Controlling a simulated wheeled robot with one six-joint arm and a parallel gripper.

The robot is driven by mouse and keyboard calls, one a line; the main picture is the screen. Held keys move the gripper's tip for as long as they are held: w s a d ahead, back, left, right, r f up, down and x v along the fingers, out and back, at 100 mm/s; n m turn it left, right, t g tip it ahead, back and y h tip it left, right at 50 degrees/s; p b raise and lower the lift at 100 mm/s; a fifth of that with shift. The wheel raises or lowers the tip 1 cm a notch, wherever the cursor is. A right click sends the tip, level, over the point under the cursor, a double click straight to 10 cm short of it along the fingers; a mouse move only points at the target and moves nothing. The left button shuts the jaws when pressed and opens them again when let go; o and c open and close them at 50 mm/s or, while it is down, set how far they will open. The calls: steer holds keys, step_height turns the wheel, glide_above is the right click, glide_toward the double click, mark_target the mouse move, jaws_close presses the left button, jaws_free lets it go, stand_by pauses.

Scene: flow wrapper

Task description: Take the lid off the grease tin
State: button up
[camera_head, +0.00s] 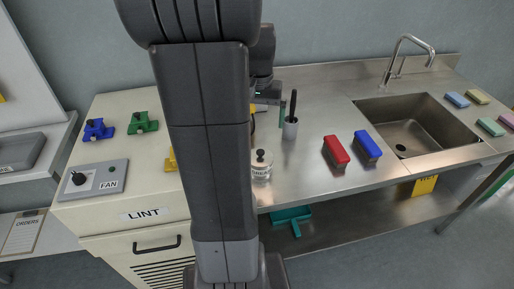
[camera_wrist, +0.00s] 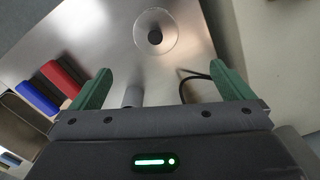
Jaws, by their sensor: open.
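The grease tin (camera_head: 262,172) stands upright on the steel counter, just right of my arm in the head view, with its label partly readable. Its lid (camera_head: 262,158) with a dark round knob is on top. In the wrist view the lid (camera_wrist: 156,30) shows from above as a pale disc with the dark knob in its middle. My gripper (camera_wrist: 165,82) is open and empty, its two green fingers wide apart. The tin lies beyond the fingertips, apart from them. In the head view my arm hides most of the gripper, and one green finger (camera_head: 282,115) shows.
A grey cup (camera_head: 290,129) with a dark-handled tool stands behind the tin. A dark cable (camera_wrist: 190,85) curves near one finger. Counter between tin and brushes is clear.

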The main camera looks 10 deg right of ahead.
glide_above(260, 151)
steer(key=f, duration=0.7)
steer(key=shift+w+a, duration=0.15)
steer(key=shift+w, duration=0.1)
steer(key=f, duration=0.3)
steer(key=f+p, duration=0.1)
steer(key=shift+s+d+f, duration=0.2)
steer(key=shift+s+f, duration=0.15)
steer(key=shift+f, duration=0.5)
steer(key=c, duration=1)
